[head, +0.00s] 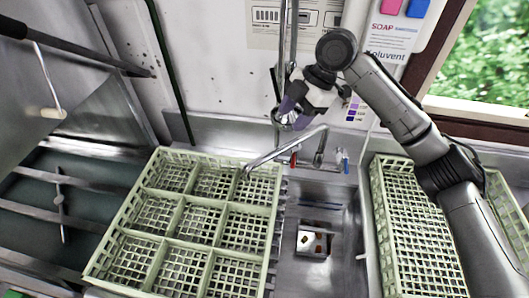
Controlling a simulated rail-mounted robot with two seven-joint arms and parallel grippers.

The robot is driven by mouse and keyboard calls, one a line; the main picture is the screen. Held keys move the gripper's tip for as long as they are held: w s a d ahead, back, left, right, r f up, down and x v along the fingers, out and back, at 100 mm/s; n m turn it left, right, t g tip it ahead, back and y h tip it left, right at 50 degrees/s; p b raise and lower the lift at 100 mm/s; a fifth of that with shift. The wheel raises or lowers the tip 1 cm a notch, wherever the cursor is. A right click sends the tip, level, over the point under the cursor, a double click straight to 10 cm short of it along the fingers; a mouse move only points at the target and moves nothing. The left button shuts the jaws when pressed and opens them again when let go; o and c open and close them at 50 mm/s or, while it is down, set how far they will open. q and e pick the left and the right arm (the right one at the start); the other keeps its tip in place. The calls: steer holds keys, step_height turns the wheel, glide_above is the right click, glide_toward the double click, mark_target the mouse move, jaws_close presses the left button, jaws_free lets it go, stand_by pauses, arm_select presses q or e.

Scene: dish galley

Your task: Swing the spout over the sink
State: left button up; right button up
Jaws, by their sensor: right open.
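The metal spout (283,150) rises from behind the sink and slants down to the left, its tip over the back right part of the pale green dish rack. The steel sink (332,213) lies to the right of that rack, with a square drain piece (313,241) at its bottom. My right gripper (287,119) is open, with purple fingers, in front of the upright pipe at the back wall. In the picture it sits just above the spout; whether it touches the pipe I cannot tell. My left gripper is not in view.
The divided green rack (187,239) stands left of the sink. A second green rack (409,231) stands to the right, partly behind my right arm. A red tap handle (293,159) and a blue one (345,162) are beside the spout. An open dishwasher hood (60,80) is at left.

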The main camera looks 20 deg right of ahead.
mark_target(267, 155)
steer(key=shift+n, duration=0.5)
steer(key=p+x, duration=0.1)
steer(key=x, duration=1.1)
steer(key=shift+w+a+f, duration=0.1)
steer(key=shift+a+f, duration=0.05)
steer(key=shift+f, duration=0.2)
steer(key=shift+a+f+p, duration=0.2)
steer(key=shift+f+p, duration=0.1)
steer(key=shift+f, duration=0.25)
jaws_close()
